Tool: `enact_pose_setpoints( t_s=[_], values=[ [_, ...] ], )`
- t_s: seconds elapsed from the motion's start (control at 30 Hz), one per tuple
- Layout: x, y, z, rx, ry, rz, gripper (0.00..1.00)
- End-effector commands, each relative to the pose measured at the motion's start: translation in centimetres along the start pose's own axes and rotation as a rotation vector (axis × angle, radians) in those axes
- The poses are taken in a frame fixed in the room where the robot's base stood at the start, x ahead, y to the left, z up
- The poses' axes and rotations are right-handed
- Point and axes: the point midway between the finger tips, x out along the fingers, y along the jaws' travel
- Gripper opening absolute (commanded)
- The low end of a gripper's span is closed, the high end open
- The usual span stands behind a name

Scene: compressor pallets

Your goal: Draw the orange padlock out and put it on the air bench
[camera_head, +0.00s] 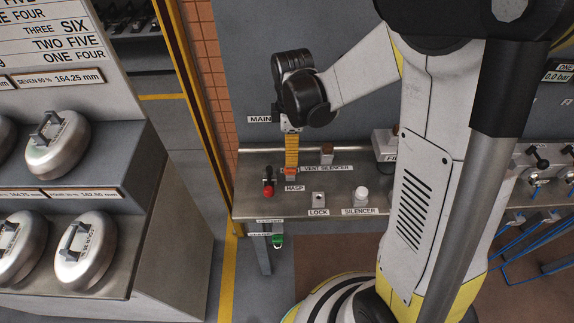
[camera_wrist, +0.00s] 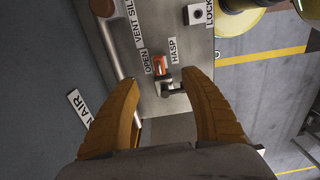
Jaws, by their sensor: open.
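My gripper (camera_head: 292,163) has yellow-orange fingers pointing down at the bench. In the wrist view the fingers (camera_wrist: 165,92) are spread wide with nothing held; the padlock is ahead of the gap. Whether the fingers flank it cannot be told. The bench top (camera_head: 345,196) is bare metal with labelled fittings.
The LOCK fitting (camera_head: 318,200) and white silencer (camera_head: 361,194) are to the right. A green padlock (camera_head: 277,241) hangs below the front edge. A stepped stand (camera_head: 172,200) with metal weights is at left.

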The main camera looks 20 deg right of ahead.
Motion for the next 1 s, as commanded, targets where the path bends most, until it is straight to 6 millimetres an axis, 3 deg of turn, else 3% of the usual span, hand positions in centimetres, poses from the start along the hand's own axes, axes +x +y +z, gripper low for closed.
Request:
enact_pose_setpoints(
  t_s=[0.37, 0.8, 1.0],
  values=[
    [1.2, 0.0, 0.0, 0.001, 0.000, 0.001, 0.54],
    [7.2, 0.0, 0.0, 0.002, 0.000, 0.001, 0.54],
    [8.9, 0.0, 0.0, 0.002, 0.000, 0.001, 0.54]
  ],
)
